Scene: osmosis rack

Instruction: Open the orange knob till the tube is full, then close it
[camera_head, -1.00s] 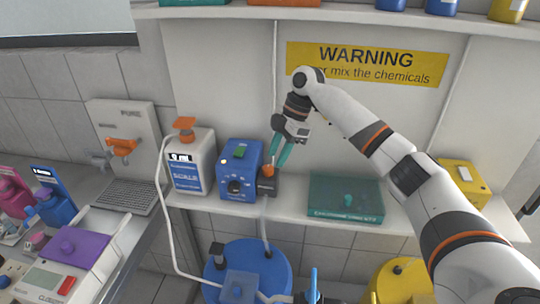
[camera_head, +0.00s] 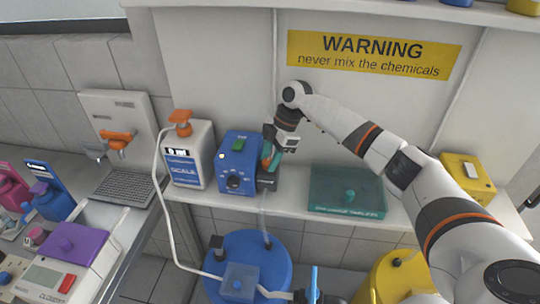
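My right gripper (camera_head: 268,160), with teal fingers, is at the right side of the blue pump box (camera_head: 235,178), just above the dark block (camera_head: 266,181) beside it. In the earlier view an orange knob sat on this block; now the fingers cover most or all of it. I cannot tell whether they are shut on it. A pale tube (camera_head: 263,212) hangs below the block to the blue barrel; its fill level is too small to read. My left gripper is out of view.
A teal case (camera_head: 346,203) and a yellow box (camera_head: 467,178) stand on the shelf to the right. A blue barrel (camera_head: 275,262) and a yellow barrel (camera_head: 385,275) are below. An orange-handled tap (camera_head: 116,139) is at left. A white hose (camera_head: 170,215) runs down from the scale container.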

